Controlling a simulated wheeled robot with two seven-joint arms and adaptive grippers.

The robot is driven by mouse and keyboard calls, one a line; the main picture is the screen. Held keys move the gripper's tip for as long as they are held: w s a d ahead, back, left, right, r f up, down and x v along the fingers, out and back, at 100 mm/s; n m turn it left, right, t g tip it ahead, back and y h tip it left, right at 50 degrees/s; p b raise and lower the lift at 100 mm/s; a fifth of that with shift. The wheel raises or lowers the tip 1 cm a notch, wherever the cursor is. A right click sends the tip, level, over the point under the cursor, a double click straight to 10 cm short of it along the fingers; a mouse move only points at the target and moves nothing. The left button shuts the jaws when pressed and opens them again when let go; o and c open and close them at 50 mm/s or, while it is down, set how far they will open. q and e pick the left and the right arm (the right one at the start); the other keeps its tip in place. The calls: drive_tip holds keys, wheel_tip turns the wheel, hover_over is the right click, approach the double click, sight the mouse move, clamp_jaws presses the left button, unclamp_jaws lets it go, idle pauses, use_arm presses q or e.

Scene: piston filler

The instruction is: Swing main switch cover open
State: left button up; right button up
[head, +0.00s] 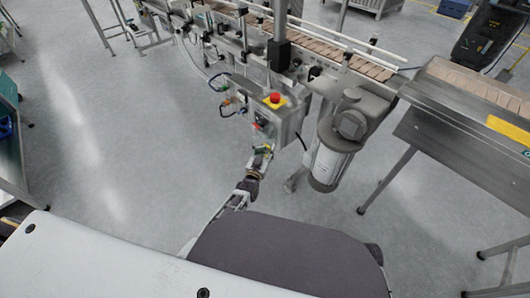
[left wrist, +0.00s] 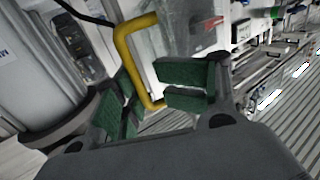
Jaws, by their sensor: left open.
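The control box (head: 284,118) hangs on the side of the conveyor line, with a red emergency-stop button on a yellow base (head: 274,100) on top. My left gripper (head: 263,154) is just below and in front of the box's near face. In the left wrist view its green-padded fingers (left wrist: 153,98) are open. A bent yellow bar (left wrist: 137,28) runs behind and between the fingers; I cannot tell whether they touch it. Beyond the fingers a grey, see-through-looking panel (left wrist: 186,38) shows beside a red part (left wrist: 208,23). I cannot tell clearly which part is the main switch cover.
A cylindrical motor (head: 331,163) hangs right of the box, close to my left gripper. The conveyor (head: 340,52) runs behind, and a steel table (head: 460,125) stands at right. Hoses and fittings (head: 228,98) stick out left of the box. The floor at left is clear.

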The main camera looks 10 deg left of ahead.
use_arm(q)
drive_tip(key=shift+a+r, duration=0.15)
drive_tip(key=shift+r, duration=0.15)
drive_tip(key=shift+s, duration=0.2)
drive_tip(key=shift+s+a+f, duration=0.1)
drive_tip(key=shift+s+f, duration=0.05)
drive_tip(key=shift+s, duration=0.05)
drive_tip(key=s+a, duration=0.1)
drive_tip(key=s, duration=1)
drive_tip(key=shift+s, duration=0.35)
idle(0.4)
